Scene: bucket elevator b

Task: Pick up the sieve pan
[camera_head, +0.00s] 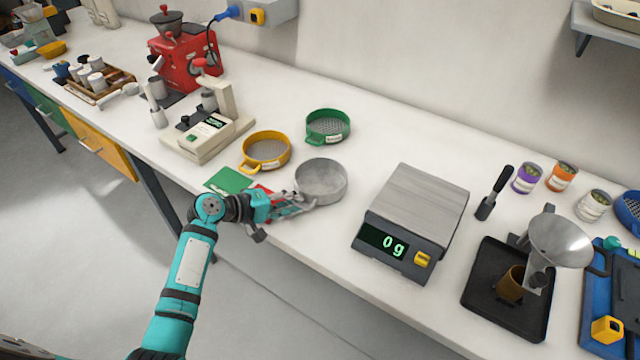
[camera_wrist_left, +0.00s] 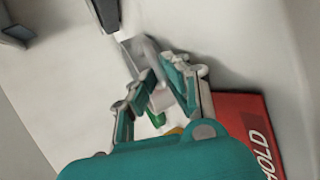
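The sieve pan (camera_head: 321,182) is a round, grey metal pan near the front of the bench, left of the scale. My left gripper (camera_head: 296,204) is at its lower left edge in the head view. In the left wrist view, the two fingers (camera_wrist_left: 156,84) stand a little apart. A grey, handle-like piece (camera_wrist_left: 143,52) shows at their tips. It looks like part of the pan, but I cannot tell whether the fingers clamp it. My right gripper is in neither view.
A yellow sieve (camera_head: 266,150) and a green sieve (camera_head: 328,126) stand behind the pan. Green (camera_head: 229,180) and red (camera_wrist_left: 250,132) cards lie by the gripper. The scale (camera_head: 412,220) reads 0 g. Some bench is clear between pan and scale.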

